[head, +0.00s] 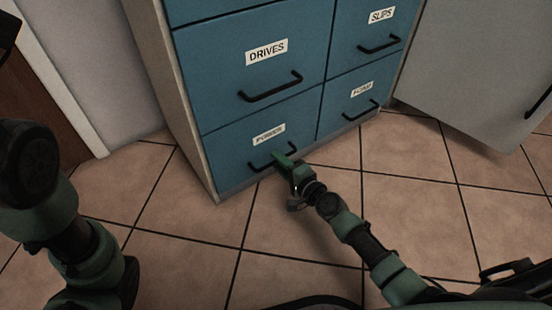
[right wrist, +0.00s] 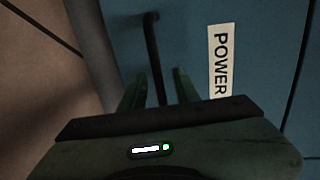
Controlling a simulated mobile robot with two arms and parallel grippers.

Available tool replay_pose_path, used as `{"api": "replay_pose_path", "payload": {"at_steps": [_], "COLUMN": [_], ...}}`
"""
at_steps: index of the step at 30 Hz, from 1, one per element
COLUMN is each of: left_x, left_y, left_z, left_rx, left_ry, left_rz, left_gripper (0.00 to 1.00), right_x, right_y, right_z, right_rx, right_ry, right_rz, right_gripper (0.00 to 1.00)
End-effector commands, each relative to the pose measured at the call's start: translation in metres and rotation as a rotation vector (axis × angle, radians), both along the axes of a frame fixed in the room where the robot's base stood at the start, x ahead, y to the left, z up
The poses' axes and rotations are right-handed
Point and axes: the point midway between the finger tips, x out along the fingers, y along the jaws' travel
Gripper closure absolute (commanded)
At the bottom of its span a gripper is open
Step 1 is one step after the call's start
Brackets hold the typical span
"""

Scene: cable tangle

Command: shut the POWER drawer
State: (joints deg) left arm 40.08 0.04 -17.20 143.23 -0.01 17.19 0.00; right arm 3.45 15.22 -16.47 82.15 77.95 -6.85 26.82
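The POWER drawer (head: 232,158) is the bottom left drawer of a blue-fronted cabinet, with a white label and a dark bar handle. Its front looks flush, or nearly so, with the fronts around it. My right gripper (head: 281,159) is at the right part of this handle. In the right wrist view the two fingers (right wrist: 158,90) stand apart, with the dark handle (right wrist: 153,50) between them and the POWER label (right wrist: 221,62) to the right. Whether a finger touches the handle is unclear. My left arm shows at the left edge of the head view, but its fingers cannot be made out.
The DRIVES drawer (head: 225,75) is above, the SLIPS drawer (head: 350,25) at upper right, and another drawer (head: 335,110) directly right; all look shut. A grey cabinet (head: 455,75) stands at right. The tiled floor (head: 185,235) in front is clear apart from my arms.

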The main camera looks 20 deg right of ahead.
Motion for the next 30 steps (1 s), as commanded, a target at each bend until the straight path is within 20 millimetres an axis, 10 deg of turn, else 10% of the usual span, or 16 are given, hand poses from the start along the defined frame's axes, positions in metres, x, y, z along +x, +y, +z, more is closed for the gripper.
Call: {"api": "replay_pose_path", "payload": {"at_steps": [10,30], "left_x": [0.000,0.004], "left_y": [0.000,0.001], "left_z": [0.010,0.012], "left_rx": [0.000,-0.004], "left_ry": [-0.001,0.011], "left_rz": [0.000,-0.001], "left_gripper": [0.26,0.26], "right_x": [-0.049,-0.053], "right_y": [-0.019,-0.019], "right_z": [0.009,0.018], "right_rx": [-0.003,-0.013], "right_ry": [0.004,-0.011], "right_rz": [-0.001,-0.003], "right_gripper": [0.68,0.68]}}
